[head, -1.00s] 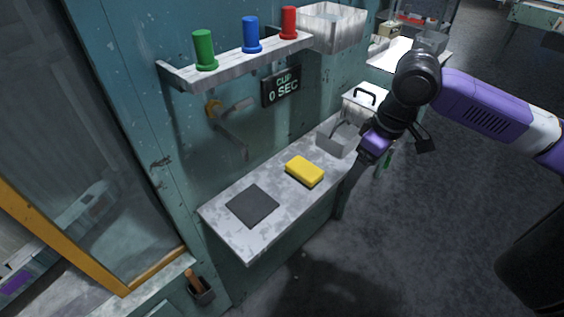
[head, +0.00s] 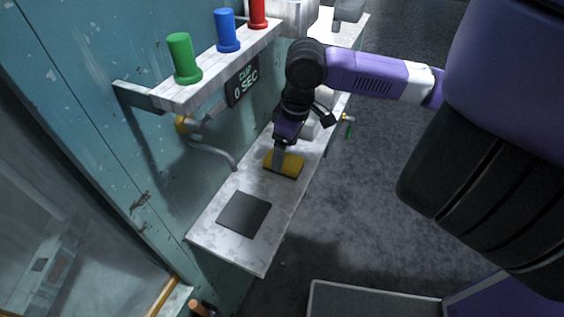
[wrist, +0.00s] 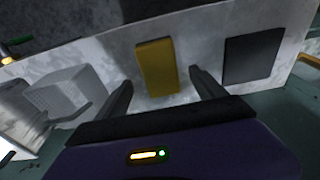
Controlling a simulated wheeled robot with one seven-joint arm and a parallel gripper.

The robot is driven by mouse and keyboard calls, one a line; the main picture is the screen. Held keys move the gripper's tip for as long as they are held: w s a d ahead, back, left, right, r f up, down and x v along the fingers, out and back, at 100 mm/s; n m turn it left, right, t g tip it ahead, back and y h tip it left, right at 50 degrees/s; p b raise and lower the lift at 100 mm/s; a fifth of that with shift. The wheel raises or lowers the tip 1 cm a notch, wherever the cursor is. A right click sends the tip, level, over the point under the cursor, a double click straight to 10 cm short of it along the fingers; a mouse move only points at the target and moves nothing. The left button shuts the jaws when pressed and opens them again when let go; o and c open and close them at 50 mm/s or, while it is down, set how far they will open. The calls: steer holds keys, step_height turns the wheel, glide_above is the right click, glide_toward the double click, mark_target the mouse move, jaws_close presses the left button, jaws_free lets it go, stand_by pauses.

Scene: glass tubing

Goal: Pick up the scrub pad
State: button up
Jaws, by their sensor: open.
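The scrub pad (head: 290,166) is a yellow block with a darker underside, lying flat on the grey-white shelf. In the wrist view the yellow pad (wrist: 157,66) lies ahead of the fingers and roughly between them. My gripper (head: 279,160) is just above the pad in the head view, with a finger covering part of it. I cannot tell whether a finger touches the pad.
A dark square mat (head: 244,213) lies on the shelf (head: 208,226) in front of the pad. A curved tap (head: 208,150) juts from the teal wall. Green, blue and red pegs stand on an upper ledge (head: 215,75). A grey box (wrist: 68,92) is left in the wrist view.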

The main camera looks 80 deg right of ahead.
mark_target(285, 160)
steer(key=shift+w+f, duration=0.2)
steer(key=shift+f, duration=1.55)
steer(key=c, duration=1.6)
steer(key=shift+r, duration=0.1)
steer(key=shift+s+r, duration=0.15)
steer(key=shift+s, duration=0.05)
steer(key=r, duration=0.4)
steer(key=s+r+b, duration=0.1)
steer(key=r, duration=0.1)
steer(key=shift+r, duration=0.25)
steer(key=s+a+p, duration=0.1)
steer(key=s+a, duration=0.1)
steer(key=s, duration=0.7)
steer(key=s+a+p, duration=0.1)
steer(key=s+a, duration=0.1)
steer(key=s, duration=0.7)
steer(key=shift+a, duration=0.3)
